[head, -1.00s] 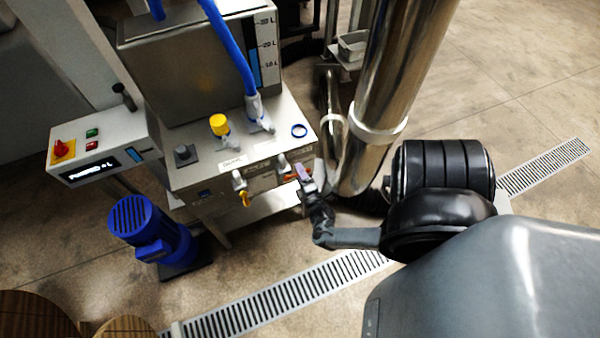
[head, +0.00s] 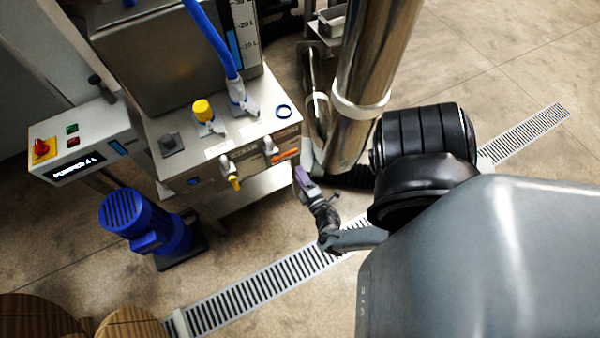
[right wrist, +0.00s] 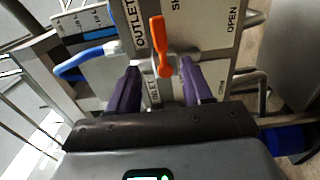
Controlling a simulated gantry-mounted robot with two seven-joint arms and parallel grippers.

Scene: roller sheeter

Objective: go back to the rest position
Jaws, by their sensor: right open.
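My right gripper (head: 303,181) is in front of the steel machine (head: 222,141), just below and right of its orange-handled valve (head: 285,155). In the right wrist view its two purple fingers (right wrist: 160,84) are apart, with nothing held between them. The orange handle (right wrist: 161,45) shows beyond and between the fingertips, with OUTLET and OPEN labels beside it. The gripper looks clear of the handle in the head view. My left gripper is not in view.
A yellow-handled valve (head: 234,181) sits left of the orange one. A blue motor (head: 145,222) stands on the floor at left. A control box (head: 85,140) reads PUMPED 4 L. A thick steel pipe (head: 372,60) rises behind my right arm. Open floor lies around the drain grate (head: 265,284).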

